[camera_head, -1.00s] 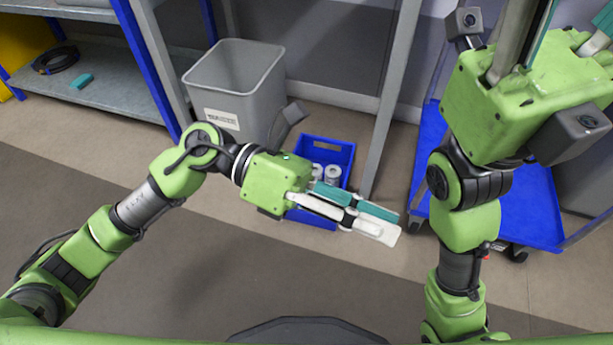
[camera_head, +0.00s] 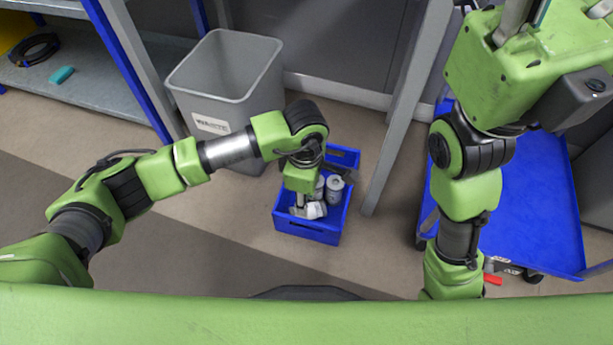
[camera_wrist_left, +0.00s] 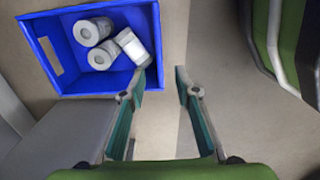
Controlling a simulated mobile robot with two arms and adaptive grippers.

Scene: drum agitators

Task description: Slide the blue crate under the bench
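The blue crate (camera_head: 309,231) stands on the floor in the head view, between the grey bin and a grey bench leg (camera_head: 407,110). The bench top is not visible. My left gripper (camera_head: 301,203) points down at the crate, partly hidden by its own wrist. In the left wrist view the left gripper (camera_wrist_left: 161,80) is open and empty. One finger is by a corner of the crate (camera_wrist_left: 108,87), the other over bare floor; contact is unclear. My right gripper (camera_head: 523,15) is cut off at the top right, so its fingertips are hidden.
A grey bin (camera_head: 228,85) stands just left of the crate. A blue platform cart (camera_head: 535,210) is at the right. A blue-post shelf (camera_head: 85,80) is at the upper left. The floor in front of the crate is clear.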

